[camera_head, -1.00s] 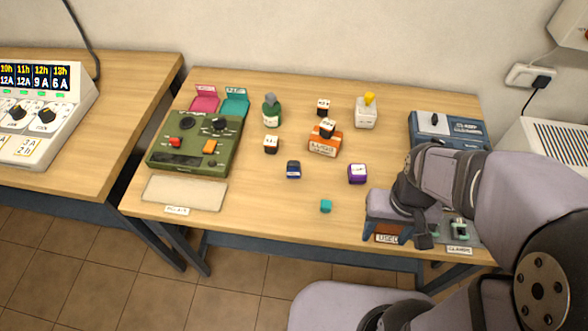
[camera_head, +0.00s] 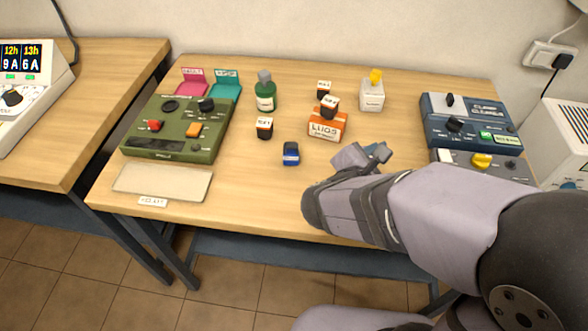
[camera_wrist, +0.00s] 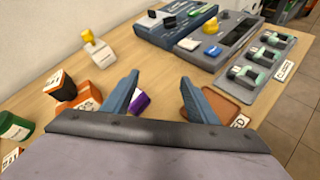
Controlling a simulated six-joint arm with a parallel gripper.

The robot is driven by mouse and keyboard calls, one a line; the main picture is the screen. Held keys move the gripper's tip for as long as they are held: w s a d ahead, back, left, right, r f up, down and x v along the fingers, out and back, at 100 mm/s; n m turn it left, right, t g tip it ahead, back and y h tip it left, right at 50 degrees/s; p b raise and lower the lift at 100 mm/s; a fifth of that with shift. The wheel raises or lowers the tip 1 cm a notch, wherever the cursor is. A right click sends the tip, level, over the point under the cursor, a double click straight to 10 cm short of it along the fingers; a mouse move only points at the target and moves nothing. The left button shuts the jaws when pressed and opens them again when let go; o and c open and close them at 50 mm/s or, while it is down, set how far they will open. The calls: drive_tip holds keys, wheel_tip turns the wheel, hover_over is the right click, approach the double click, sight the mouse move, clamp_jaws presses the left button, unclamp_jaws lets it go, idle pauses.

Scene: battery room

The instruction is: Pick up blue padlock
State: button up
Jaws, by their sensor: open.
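A small dark blue object (camera_head: 291,153) with a darker top, which looks like the blue padlock, sits on the middle of the wooden table in the head view. My gripper (camera_head: 364,156) is to its right, apart from it, above the table. In the wrist view my gripper (camera_wrist: 160,80) has its two blue-grey fingers spread, with nothing held. A purple block (camera_wrist: 139,101) lies on the table beyond the fingers, partly hidden by the left one. The blue padlock does not show in the wrist view.
An orange box (camera_head: 327,126), a white box with a yellow top (camera_head: 372,95) and a green bottle (camera_head: 265,94) stand behind. A green device (camera_head: 178,130) is at left, a blue charger (camera_head: 470,125) at right. A brown tray (camera_wrist: 222,96) lies near the right finger.

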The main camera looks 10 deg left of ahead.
drive_tip(key=w+a+n+t+y+b, duration=0.35)
drive_tip(key=a+n, duration=0.25)
drive_tip(key=a, duration=0.3)
wheel_tip(320, 180, up, 3)
drive_tip(key=n+t+y+b, duration=0.2)
drive_tip(key=n+t+y, duration=0.2)
drive_tip(key=n+y, duration=0.25)
hover_over(291, 154)
drive_tip(key=s, duration=0.3)
drive_tip(key=f+b, duration=0.1)
drive_tip(key=f, duration=0.3)
drive_tip(key=f+b, duration=0.1)
drive_tip(key=f, duration=0.3)
drive_tip(key=shift+w+d, duration=0.1)
drive_tip(key=shift+w, duration=0.1)
drive_tip(key=shift+w+f+h, duration=0.1)
drive_tip(key=shift+w+h, duration=0.1)
drive_tip(key=shift+h, duration=0.2)
drive_tip(key=shift+w+a, duration=0.2)
drive_tip(key=shift+w, duration=1.6)
drive_tip(key=shift+w+a, duration=0.2)
drive_tip(key=shift+w, duration=1.55)
drive_tip(key=c, duration=1.2)
